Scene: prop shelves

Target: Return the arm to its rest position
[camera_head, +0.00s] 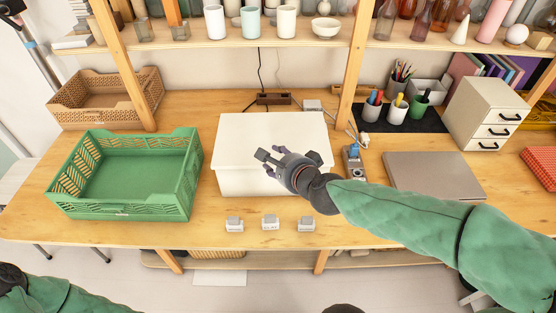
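My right arm (410,211), in a green sleeve, reaches in from the right across the table. Its dark gripper (288,158) is above the white box (240,185) in the middle of the table. The fingers look spread apart, with nothing between them. I cannot tell whether the gripper touches the box. Part of my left arm (55,297) shows at the bottom left corner, low and in front of the table. Its gripper is not in view.
A green crate (125,210) stands left, a brown basket (75,112) behind it. Three small grey-white blocks (270,222) lie near the front edge. A closed laptop (432,175), pen cups (397,112) and a drawer unit (487,118) are right. Wooden shelf posts (357,60) rise behind.

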